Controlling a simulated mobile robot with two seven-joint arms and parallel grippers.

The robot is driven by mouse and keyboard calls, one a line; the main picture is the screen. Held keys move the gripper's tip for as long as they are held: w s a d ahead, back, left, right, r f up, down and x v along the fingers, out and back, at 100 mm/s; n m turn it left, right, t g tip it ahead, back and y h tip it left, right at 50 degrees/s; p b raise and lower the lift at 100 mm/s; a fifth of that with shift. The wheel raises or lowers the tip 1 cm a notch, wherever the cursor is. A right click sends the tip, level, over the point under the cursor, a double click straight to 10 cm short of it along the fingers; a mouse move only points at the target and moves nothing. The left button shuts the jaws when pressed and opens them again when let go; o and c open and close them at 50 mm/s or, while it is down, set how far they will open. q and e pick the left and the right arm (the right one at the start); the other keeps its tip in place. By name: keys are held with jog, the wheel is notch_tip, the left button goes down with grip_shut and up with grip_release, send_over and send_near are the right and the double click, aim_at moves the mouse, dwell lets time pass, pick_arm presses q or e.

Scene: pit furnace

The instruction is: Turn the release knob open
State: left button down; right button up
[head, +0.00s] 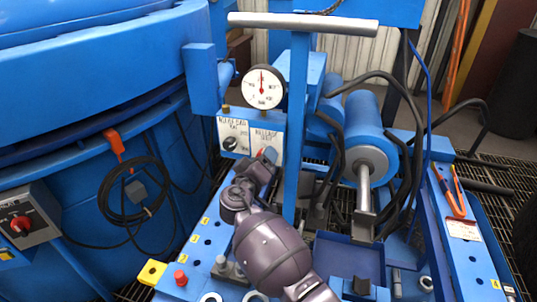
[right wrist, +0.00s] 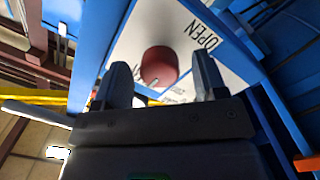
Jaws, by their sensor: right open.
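The release knob is a round red knob (right wrist: 158,66) on a white label plate (right wrist: 205,50) marked OPEN. In the right wrist view it sits between and just beyond the fingertips of my right gripper (right wrist: 163,78). The gripper is open, one finger on each side of the knob. I cannot tell whether either finger touches it. A white pointer mark shows at the knob's lower edge. In the head view my right gripper (head: 264,166) is in front of the label reading RELEASE (head: 267,138) and mostly hides the knob. My left gripper is not in view.
A black knob (head: 230,143) sits left on the same panel. A pressure gauge (head: 263,88) is above. A blue upright post (head: 297,130) with a grey crossbar (head: 303,23) stands close right of my gripper. A blue cylinder (head: 365,125) with hoses is further right.

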jog(key=shift+w+d, duration=0.15)
jog(key=shift+w, duration=0.2)
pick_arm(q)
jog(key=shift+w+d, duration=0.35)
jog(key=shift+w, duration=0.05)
pick_arm(e)
jog(key=c, duration=0.9)
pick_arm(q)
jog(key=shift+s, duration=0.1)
